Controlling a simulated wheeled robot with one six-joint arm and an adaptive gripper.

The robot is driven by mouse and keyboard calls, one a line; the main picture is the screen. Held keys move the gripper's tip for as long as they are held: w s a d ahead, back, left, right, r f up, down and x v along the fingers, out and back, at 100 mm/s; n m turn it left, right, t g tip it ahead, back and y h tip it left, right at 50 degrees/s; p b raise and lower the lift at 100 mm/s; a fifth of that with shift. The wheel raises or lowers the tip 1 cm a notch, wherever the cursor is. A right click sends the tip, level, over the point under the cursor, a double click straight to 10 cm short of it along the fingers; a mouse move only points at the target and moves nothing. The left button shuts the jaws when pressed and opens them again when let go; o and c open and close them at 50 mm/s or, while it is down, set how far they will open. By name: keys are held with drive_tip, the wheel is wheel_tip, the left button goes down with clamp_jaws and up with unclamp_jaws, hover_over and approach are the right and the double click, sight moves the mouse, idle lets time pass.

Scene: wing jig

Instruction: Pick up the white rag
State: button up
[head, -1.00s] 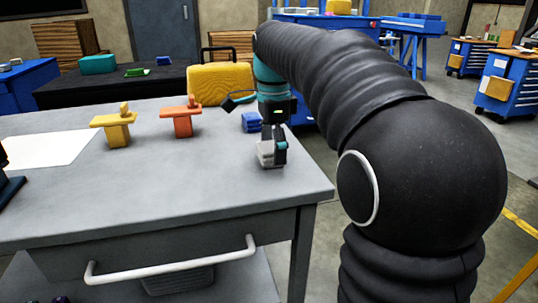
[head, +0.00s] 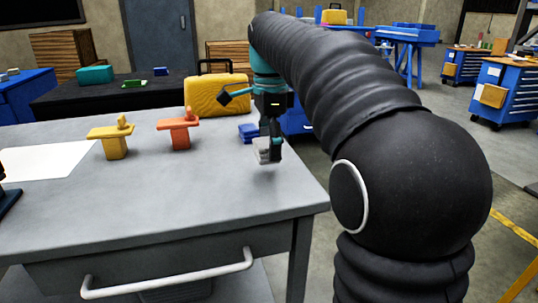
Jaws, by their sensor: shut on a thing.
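The white rag (head: 261,153) is a small pale folded bundle near the right edge of the grey table, at the centre of the head view. My gripper (head: 270,151) points down and is shut on it. The rag appears held just above the tabletop, with a soft shadow below it. The dark finger hides part of the rag.
A folded blue rag (head: 247,133) lies just behind my gripper. An orange stand-like piece (head: 180,136) and a yellow one (head: 114,145) stand to the left. A yellow case (head: 217,95) is behind. The front of the grey table (head: 150,213) is clear.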

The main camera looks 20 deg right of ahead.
drive_tip(key=s+d+r, duration=0.6)
drive_tip(key=d+r, duration=0.1)
drive_tip(key=d, duration=0.3)
drive_tip(key=shift+a, duration=0.1)
